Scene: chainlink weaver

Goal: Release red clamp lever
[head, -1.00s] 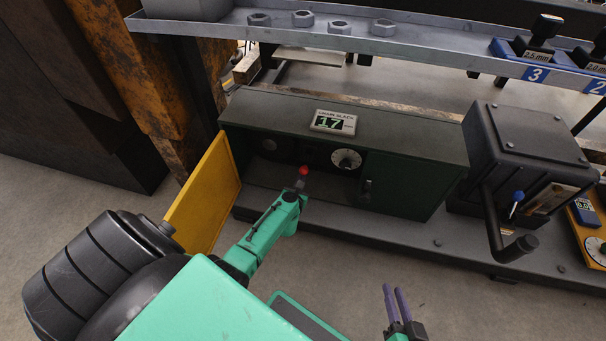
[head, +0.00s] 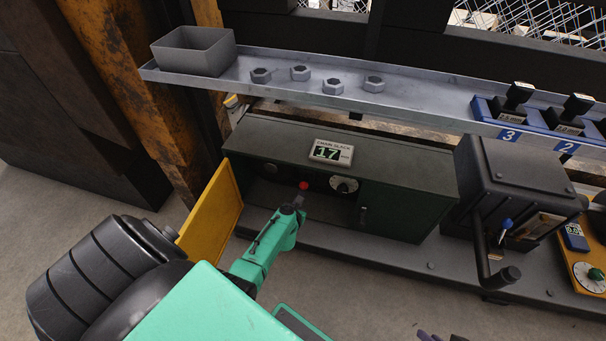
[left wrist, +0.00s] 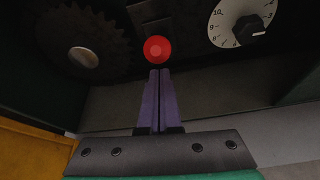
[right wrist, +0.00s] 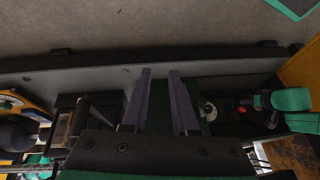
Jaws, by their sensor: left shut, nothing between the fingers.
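The red ball knob of the clamp lever (head: 303,185) is inside the open dark green cabinet. It also shows large in the left wrist view (left wrist: 158,49). My left gripper (head: 299,199) reaches into the cabinet's opening. Its purple fingers (left wrist: 159,72) are shut and empty, with the tips just below the red knob in the left wrist view. I cannot tell whether they touch it. The lever's shaft is not clearly visible. My right gripper (right wrist: 160,72) is open and empty, away from the knob. Only its fingertips show at the bottom of the head view (head: 428,336).
The yellow door (head: 212,212) stands open at the cabinet's left. A white dial (head: 344,185) sits right of the knob, and a toothed gear (left wrist: 85,50) left. A display reading 17 (head: 331,152) is on top. A black cranked box (head: 510,185) stands to the right.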

